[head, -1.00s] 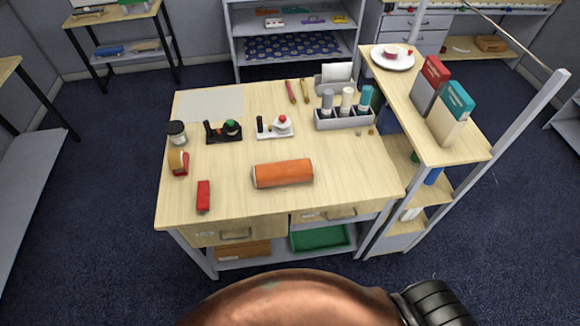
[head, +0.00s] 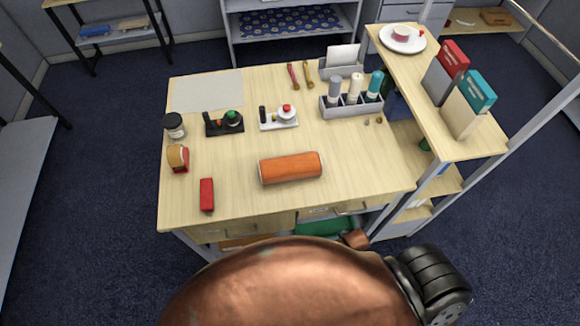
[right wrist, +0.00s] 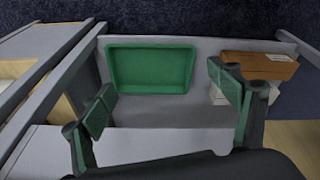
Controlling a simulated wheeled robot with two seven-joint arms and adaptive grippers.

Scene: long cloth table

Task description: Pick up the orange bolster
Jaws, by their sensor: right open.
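The orange bolster (head: 290,167) lies on its side on the light wooden table (head: 230,185), near the middle of the front half. Nothing touches it. My right gripper shows in the right wrist view (right wrist: 165,120), with its two green-padded fingers wide apart and nothing between them. It faces the shelf under the table, and the bolster is not in that view. My left gripper is in neither view.
A red stapler-like block (head: 207,194) and a tape dispenser (head: 178,158) stand left of the bolster. A grey holder with bottles (head: 350,108) is behind it. A raised side shelf (head: 440,110) stands at right. Below the table are a green tray (right wrist: 150,68) and a brown box (right wrist: 260,66).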

